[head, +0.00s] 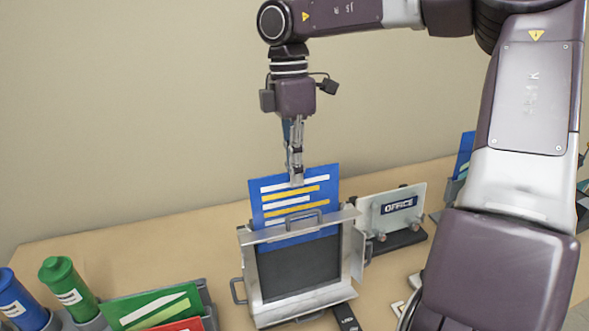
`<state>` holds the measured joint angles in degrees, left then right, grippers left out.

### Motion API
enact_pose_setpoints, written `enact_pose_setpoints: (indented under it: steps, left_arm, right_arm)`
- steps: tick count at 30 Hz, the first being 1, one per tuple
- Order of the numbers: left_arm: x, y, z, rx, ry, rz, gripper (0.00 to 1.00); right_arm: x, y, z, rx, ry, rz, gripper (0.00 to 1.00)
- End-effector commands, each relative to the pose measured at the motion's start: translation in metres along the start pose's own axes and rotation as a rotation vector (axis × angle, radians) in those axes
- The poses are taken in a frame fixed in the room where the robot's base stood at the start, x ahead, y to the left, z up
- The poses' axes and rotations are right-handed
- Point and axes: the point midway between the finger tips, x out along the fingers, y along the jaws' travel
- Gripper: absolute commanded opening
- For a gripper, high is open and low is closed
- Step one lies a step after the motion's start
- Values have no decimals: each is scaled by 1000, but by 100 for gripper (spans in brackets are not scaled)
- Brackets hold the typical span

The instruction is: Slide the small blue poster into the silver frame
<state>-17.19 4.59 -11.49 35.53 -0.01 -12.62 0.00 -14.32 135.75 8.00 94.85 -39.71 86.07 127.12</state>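The blue poster (273,202), with white and yellow stripes, stands nearly upright at the silver frame (353,252). Its lower part passes behind the frame's top bar, and a blue strip shows below that bar. Below the strip, the frame's window is dark. My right gripper (296,182) points down at the poster's top edge, with its fingers closed on it at about the middle. The far side of the grip is hidden. My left gripper is not in view.
An "OFFICE" sign (398,209) stands close to the right of the frame. A green poster (150,308), a green tube (68,287) and a blue tube (18,300) stand at the lower left. The table (110,245) is bare behind these.

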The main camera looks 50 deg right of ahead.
Motion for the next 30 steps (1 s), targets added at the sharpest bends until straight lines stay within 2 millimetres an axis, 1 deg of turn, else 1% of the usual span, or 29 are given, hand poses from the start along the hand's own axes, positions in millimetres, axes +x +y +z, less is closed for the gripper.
enact_pose_setpoints:
  steps: [1,18,21,29,30]
  left_arm:
    - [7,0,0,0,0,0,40]
    - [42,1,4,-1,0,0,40]
    - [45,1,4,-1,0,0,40]
    - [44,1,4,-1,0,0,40]
    - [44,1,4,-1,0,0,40]
  right_arm:
    - [7,0,0,0,0,0,0]
    - [47,1,0,0,0,0,0]
    - [50,1,0,0,0,1,0]
    - [49,0,0,0,0,0,0]
    - [49,0,0,0,0,0,7]
